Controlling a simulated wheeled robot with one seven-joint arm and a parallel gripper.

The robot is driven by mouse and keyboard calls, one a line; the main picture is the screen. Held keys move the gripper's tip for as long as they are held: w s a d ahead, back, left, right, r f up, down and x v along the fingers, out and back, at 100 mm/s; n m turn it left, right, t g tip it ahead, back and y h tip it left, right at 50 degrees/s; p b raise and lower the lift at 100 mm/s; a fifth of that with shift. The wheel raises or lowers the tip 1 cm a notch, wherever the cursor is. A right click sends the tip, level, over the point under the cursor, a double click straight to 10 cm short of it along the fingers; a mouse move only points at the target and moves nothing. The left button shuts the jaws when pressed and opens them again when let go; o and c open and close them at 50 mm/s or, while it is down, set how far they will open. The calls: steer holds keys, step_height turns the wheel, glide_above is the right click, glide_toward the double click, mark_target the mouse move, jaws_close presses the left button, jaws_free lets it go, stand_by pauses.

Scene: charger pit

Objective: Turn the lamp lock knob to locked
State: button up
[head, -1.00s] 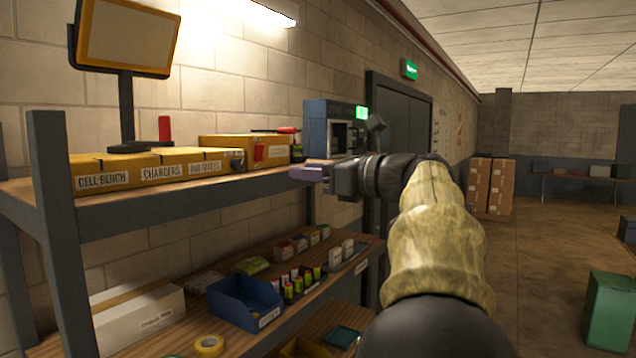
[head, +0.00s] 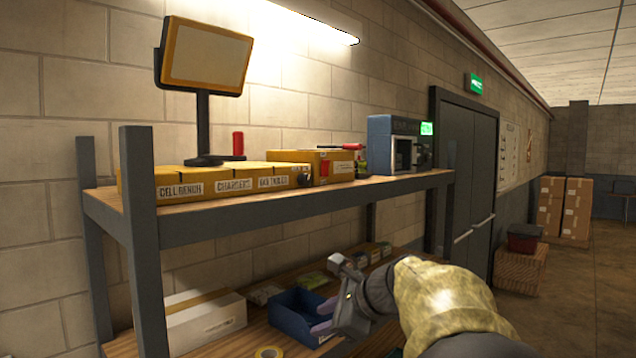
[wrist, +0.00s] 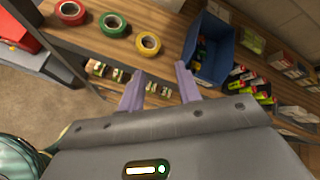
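A flat lamp panel (head: 207,60) in a yellow frame stands on a dark post on the top shelf. Below it is a row of yellow boxes (head: 205,181) with white labels. A small dark round knob (head: 305,180) shows at the row's right end; I cannot tell whether it is the lamp lock knob or how it is set. My gripper (head: 322,330) is below the top shelf, in front of the blue bin, well apart from the knob. In the wrist view its two purple fingers (wrist: 159,72) are spread with nothing between them.
The top shelf's front edge (head: 290,200) is above my gripper. A blue bin (wrist: 210,50) and tape rolls (wrist: 112,24) lie on a lower shelf. A blue-grey device (head: 393,143) stands at the top shelf's right end.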

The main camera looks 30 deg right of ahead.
steer(key=s+a+f+n+g+h, duration=0.1)
steer(key=s+a+f+n+g, duration=0.1)
steer(key=s+a+f+n, duration=0.3)
steer(key=s+a+f+n+g+h, duration=0.1)
steer(key=s+a+f+n, duration=0.4)
steer(key=f+n, duration=0.6)
steer(key=s+a+f+n+g+h, duration=0.2)
steer(key=s+a+f+n+g, duration=0.2)
steer(key=f+n, duration=0.4)
step_height(320, 180, down, 3)
steer(key=shift+s+a+r, duration=0.1)
steer(key=shift+s+a, duration=0.5)
steer(key=shift+s, duration=0.25)
steer(key=shift+o, duration=0.3)
steer(key=shift+w, duration=0.1)
